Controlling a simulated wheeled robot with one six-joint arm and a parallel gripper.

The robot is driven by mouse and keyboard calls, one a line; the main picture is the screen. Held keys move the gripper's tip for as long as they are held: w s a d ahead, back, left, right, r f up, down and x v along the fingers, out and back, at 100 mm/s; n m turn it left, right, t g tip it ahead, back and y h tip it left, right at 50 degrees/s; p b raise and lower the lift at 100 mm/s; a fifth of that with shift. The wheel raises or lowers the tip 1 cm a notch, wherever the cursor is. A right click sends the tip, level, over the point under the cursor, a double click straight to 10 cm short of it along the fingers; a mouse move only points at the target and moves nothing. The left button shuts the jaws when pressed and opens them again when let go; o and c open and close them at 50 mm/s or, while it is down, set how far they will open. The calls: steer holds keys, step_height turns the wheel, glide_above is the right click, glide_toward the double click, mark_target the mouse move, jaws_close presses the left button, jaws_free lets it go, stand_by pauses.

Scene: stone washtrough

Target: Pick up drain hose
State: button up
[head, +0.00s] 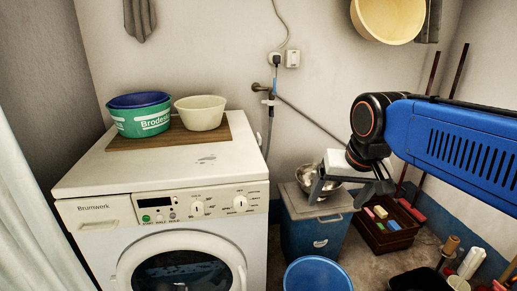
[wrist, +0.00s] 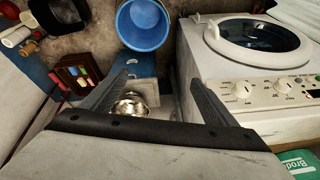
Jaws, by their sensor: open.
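A thin grey hose (head: 269,128) hangs from the wall tap and drops behind the right side of the washing machine (head: 180,215). I cannot tell whether it is the drain hose, and its lower end is hidden. My gripper (head: 340,198) is open and empty, to the right of the hose and apart from it, above the blue box. In the wrist view my gripper (wrist: 164,72) shows its two fingers spread, with a metal bowl (wrist: 130,105) beyond them. No hose shows clearly in the wrist view.
Green and blue basins (head: 140,118) and a cream bowl (head: 201,113) stand on a board on the machine. A blue box (head: 308,238), blue tub (head: 318,275) and dark crate (head: 372,237) crowd the floor at right. A yellow basin (head: 385,20) hangs above.

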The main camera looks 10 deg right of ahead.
steer(key=w+a+r+m+g, duration=0.1)
steer(key=w+r+m, duration=0.1)
steer(key=w+r, duration=0.45)
steer(key=w+a+r+m, duration=0.15)
steer(key=w+r, duration=0.25)
steer(key=w, duration=0.5)
steer(key=w+r+m, duration=0.3)
steer(key=w+m, duration=0.1)
steer(key=w, duration=0.9)
steer(key=m+g, duration=0.2)
steer(key=m, duration=0.6)
glide_above(259, 135)
step_height(259, 135, down, 4)
steer(key=f, duration=1.7)
steer(key=shift+w+f, duration=0.2)
steer(key=shift+f, duration=0.1)
steer(key=c, duration=1.3)
